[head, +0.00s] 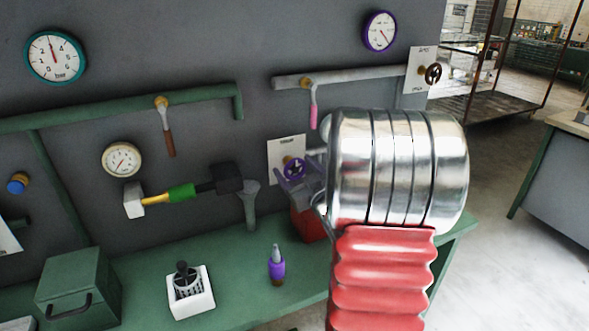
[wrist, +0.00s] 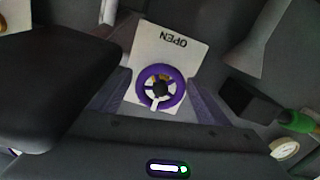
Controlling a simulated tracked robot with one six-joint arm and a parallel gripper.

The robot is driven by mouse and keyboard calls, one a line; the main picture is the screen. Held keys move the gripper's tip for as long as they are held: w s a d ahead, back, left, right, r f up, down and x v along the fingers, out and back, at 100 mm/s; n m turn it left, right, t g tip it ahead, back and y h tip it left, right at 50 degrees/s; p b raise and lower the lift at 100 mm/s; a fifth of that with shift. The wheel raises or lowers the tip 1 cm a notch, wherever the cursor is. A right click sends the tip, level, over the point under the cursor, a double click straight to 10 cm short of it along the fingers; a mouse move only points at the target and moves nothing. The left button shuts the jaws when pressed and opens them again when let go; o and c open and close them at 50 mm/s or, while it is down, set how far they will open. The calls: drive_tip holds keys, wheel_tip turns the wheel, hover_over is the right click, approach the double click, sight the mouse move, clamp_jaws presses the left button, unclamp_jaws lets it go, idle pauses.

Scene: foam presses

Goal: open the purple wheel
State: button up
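The purple wheel (head: 294,168) is a small spoked handwheel in front of a white plate on the grey wall, left of my silver arm in the head view. In the wrist view the purple wheel (wrist: 160,87) shows a dark hub and a pale spoke mark at its lower edge. The plate (wrist: 167,50) reads OPEN, upside down. My gripper (head: 293,190) is at the wheel, with its fingers apart on either side of it in the wrist view (wrist: 160,98). I cannot tell whether the fingers touch the rim.
A dark wheel (head: 433,74) is at the upper right. A pink-handled lever (head: 313,112) hangs above. A black-ended tool (head: 228,178) on the wall is left of my gripper. The green bench (head: 232,262) holds a purple bottle (head: 276,268), a white holder (head: 191,294) and a red box (head: 308,224).

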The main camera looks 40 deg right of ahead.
drive_tip(key=c, duration=0.9)
drive_tip(key=shift+s+d, duration=0.1)
drive_tip(key=shift+d, duration=0.05)
